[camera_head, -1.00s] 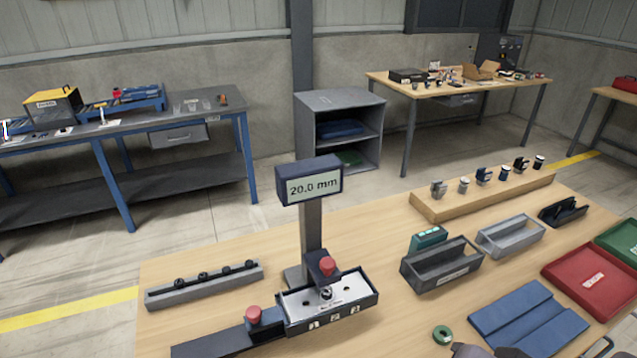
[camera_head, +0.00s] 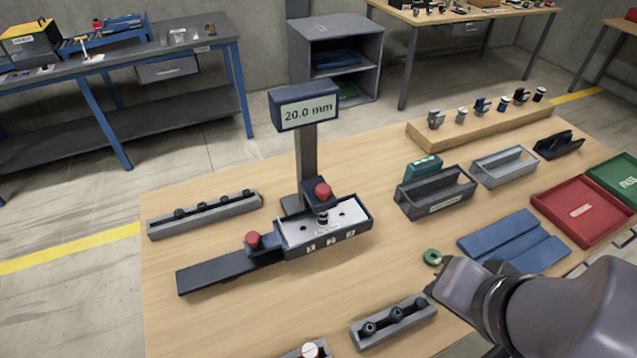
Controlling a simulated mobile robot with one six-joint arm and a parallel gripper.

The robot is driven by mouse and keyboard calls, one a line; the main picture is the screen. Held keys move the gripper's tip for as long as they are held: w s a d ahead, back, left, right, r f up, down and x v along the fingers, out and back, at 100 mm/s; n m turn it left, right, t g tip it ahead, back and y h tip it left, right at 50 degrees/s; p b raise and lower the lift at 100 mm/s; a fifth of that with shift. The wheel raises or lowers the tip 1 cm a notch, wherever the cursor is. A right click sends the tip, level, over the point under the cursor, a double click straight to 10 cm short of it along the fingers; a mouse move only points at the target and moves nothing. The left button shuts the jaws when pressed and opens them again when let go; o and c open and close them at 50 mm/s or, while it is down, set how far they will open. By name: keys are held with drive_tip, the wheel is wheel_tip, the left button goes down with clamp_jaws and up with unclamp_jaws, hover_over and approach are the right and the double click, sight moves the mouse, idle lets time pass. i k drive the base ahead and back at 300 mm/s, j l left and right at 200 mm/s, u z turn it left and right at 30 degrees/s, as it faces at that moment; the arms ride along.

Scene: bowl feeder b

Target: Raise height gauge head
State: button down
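The height gauge stands on the wooden table left of centre, with a grey column (camera_head: 306,160) and a display (camera_head: 304,106) reading 20.0 mm. Its dark head (camera_head: 313,186) with a red knob (camera_head: 323,191) sits low on the column. A small black cylindrical part (camera_head: 322,218) is just under the head, at the light plate (camera_head: 345,215) of the base; I cannot tell if they touch. A second red knob (camera_head: 252,240) is on a dark slide (camera_head: 215,272) at the left. My grey arm reaches in from the lower right; my gripper's fingers do not show.
A grey rack (camera_head: 205,215) with black pieces lies left of the gauge, another (camera_head: 393,322) in front. Grey V-shaped holders (camera_head: 435,195), a green ring (camera_head: 432,257), a blue mat (camera_head: 515,243) and a red tray (camera_head: 582,212) are at the right. Bare wood lies around the gauge.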

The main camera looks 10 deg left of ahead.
sight(320, 196)
drive_tip(key=l+u, duration=0.15)
drive_tip(key=u, duration=0.25)
drive_tip(key=l+u, duration=0.2)
drive_tip(key=u, duration=0.25)
drive_tip(key=l+u, duration=0.15)
drive_tip(key=u, duration=0.25)
